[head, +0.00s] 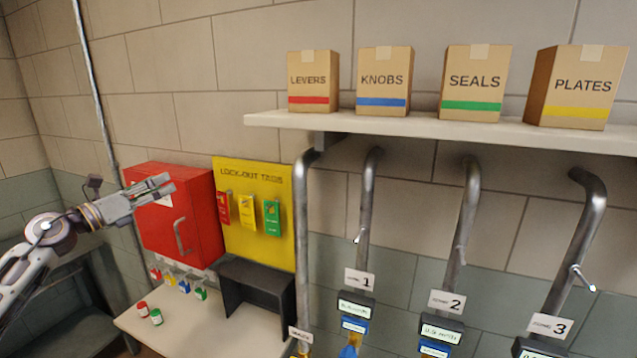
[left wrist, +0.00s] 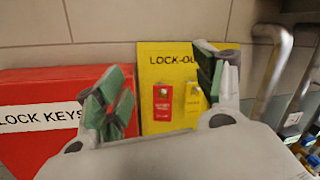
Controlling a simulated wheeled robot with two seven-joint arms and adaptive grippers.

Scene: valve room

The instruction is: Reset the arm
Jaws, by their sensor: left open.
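My left arm (head: 60,237) comes in from the left of the head view, raised and stretched toward the wall. Its gripper (head: 160,187) is open and empty, in front of the red lock-key cabinet. In the left wrist view the two fingers of my left gripper (left wrist: 165,95) stand wide apart with nothing between them. The red cabinet (left wrist: 55,115) and the yellow lock-out tag board (left wrist: 150,65) lie behind them. My right gripper does not show in either view.
The yellow board (head: 232,240) holds red, yellow and green tags. Below are a black open box (head: 257,287) and a pale table (head: 200,325) with small red and green items. Pipes (head: 302,230) stand right of the board. A shelf (head: 400,125) above carries labelled cartons.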

